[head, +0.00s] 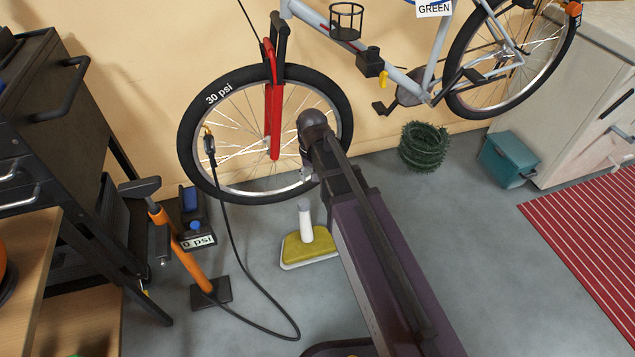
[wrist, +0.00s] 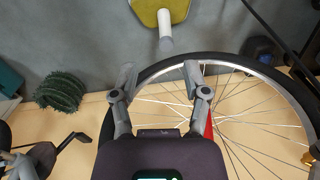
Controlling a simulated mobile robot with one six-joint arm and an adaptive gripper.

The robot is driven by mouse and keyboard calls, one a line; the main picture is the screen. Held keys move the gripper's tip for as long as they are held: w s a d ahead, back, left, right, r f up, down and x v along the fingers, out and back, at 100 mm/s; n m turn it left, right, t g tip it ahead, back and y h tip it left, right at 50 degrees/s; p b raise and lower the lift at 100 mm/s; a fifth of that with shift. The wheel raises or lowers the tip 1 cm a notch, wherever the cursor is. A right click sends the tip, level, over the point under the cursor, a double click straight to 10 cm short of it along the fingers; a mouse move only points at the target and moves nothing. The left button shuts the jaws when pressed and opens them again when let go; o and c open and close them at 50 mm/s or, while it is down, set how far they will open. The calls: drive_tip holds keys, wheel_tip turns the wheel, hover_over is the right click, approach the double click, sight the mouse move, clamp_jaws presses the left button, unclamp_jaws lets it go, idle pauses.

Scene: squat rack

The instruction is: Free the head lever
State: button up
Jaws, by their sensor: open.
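The pump head (head: 209,143) is a small black and brass piece at the left side of the bicycle's front wheel (head: 190,120), where the black hose (head: 230,235) ends. Its lever is too small to make out clearly. A brass part of the head (wrist: 310,157) shows at the right edge of the wrist view.
A black tool cabinet (head: 60,110) is at the left. A green coil (head: 423,147) and a teal box (head: 508,158) lie by the wall. The hose loops across the floor.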

drive_tip(key=shift+s+d+f, duration=0.2)
drive_tip(key=shift+d, duration=0.2)
drive_tip(key=shift+s+d+f, duration=0.15)
drive_tip(key=shift+d+f, duration=0.05)
drive_tip(key=shift+d, duration=0.15)
drive_tip(key=s+d+m, duration=0.1)
drive_tip(key=s+d, duration=0.9)
drive_tip(key=d, duration=0.2)
wheel_tip(320, 180, up, 30)
drive_tip(key=p, duration=2.9)
drive_tip(key=shift+w+p, duration=0.35)
